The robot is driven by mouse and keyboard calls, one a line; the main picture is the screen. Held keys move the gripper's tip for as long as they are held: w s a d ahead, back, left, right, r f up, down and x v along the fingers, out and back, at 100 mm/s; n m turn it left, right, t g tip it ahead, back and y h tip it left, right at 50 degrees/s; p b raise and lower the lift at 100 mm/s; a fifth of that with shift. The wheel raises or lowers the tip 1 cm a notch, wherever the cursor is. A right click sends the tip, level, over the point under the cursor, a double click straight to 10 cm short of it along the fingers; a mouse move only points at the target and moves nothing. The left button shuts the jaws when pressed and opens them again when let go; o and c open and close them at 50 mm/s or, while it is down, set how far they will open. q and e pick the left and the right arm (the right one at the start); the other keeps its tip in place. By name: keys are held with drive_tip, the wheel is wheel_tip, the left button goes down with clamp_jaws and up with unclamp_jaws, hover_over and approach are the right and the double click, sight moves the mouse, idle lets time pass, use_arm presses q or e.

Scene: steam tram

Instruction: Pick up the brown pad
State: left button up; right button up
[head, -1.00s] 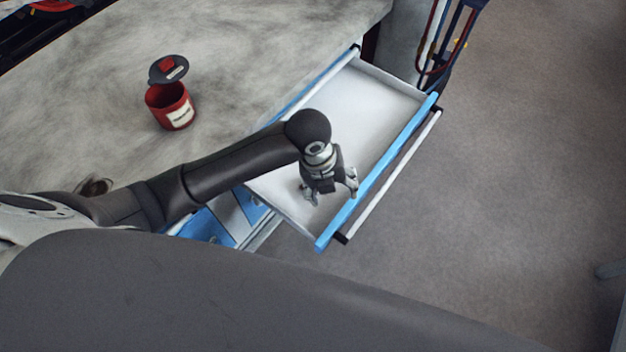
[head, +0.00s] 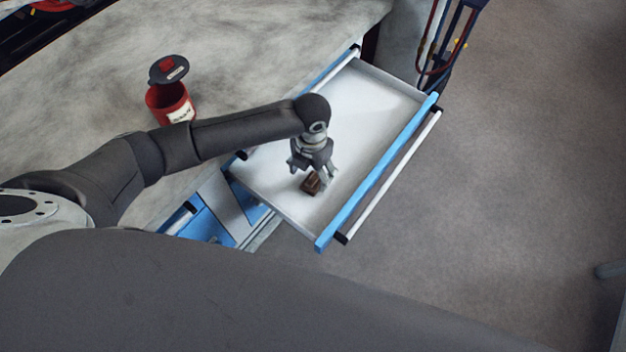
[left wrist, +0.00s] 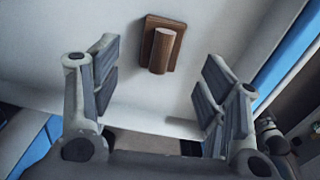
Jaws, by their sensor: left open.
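The brown pad (head: 311,184) lies on the white floor of the open drawer, near the drawer's near end in the head view. In the left wrist view the brown pad (left wrist: 161,45) shows as a flat square plate with a raised rounded grip on it, ahead of the gap between my fingers. My left gripper (head: 314,172) is open and empty above the drawer, just over the pad in the head view. In the left wrist view its two fingers (left wrist: 160,90) stand wide apart, with the pad beyond them. My right gripper is not in view.
The open drawer (head: 372,105) has a blue front with a white handle bar (head: 390,178). A red canister (head: 170,103) with its dark lid raised stands on the grey worktop (head: 240,50). Open floor (head: 520,190) lies to the right.

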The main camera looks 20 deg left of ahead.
sight(313, 178)
use_arm(q)
drive_tip(key=f, duration=0.5)
drive_tip(key=shift+w+d, duration=0.1)
drive_tip(key=shift+w, duration=0.15)
drive_tip(key=c, duration=1.1)
drive_tip(key=shift+r, duration=0.15)
